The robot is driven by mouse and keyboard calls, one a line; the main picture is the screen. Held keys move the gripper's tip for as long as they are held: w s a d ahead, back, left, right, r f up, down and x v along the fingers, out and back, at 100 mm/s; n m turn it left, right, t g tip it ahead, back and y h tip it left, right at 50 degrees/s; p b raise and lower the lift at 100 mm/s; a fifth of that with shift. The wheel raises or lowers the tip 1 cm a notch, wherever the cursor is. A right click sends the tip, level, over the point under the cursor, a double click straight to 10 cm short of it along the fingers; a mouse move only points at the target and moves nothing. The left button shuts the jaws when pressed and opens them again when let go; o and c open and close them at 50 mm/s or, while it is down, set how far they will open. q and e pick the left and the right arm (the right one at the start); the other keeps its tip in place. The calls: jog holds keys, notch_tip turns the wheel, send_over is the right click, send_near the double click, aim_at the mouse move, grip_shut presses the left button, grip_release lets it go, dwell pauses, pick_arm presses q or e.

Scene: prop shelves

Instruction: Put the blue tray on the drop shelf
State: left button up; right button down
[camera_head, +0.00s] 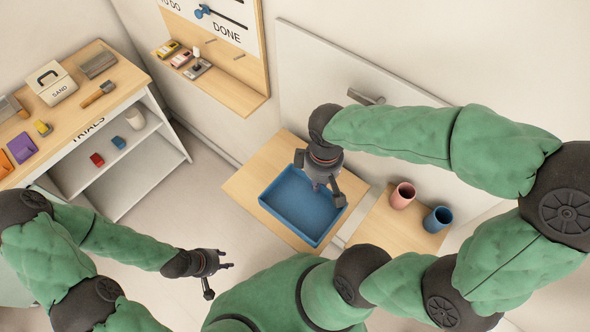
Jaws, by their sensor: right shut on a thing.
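The blue tray (283,222) is a shallow, empty rectangular tray. It is over a light wooden shelf (245,184) against the wall; whether it rests on the wood or hangs just above it is hard to tell. My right gripper (325,187) reaches down at the tray's upper right edge and is shut on the tray; its arm and fingers hide part of that rim. My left gripper (222,273) is open and empty, lower left of the tray and apart from it. No visible label marks a drop shelf.
A second wooden shelf (375,231) at the right bears a pink cup (403,195) and a blue cup (437,219). A white shelf unit (151,154) with tools stands at the left. A wall board (233,85) with small items hangs above. Floor is free between.

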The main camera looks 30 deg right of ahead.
jog(key=w+d+f+b, duration=0.1)
jog(key=w+f, duration=0.1)
jog(key=w, duration=0.1)
jog(key=w+d+f+b, duration=0.1)
jog(key=w+f, duration=0.2)
jog(key=w+d+f+b, duration=0.1)
jog(key=w+f, duration=0.2)
jog(key=w, duration=0.1)
jog(key=shift+d, duration=0.4)
jog(key=shift+w+f, duration=0.15)
jog(key=shift+f, duration=0.1)
jog(key=shift+w+d+f+b, duration=0.1)
jog(key=shift+f+b, duration=0.2)
jog(key=shift+f, duration=0.55)
jog(key=shift+w+d+f+b, duration=0.1)
jog(key=shift+f+b, duration=0.2)
jog(key=shift+f, duration=0.55)
jog(key=shift+f, duration=0.2)
jog(key=c, duration=1.4)
grip_release()
jog(key=shift+o, duration=0.2)
jog(key=shift+r, duration=0.1)
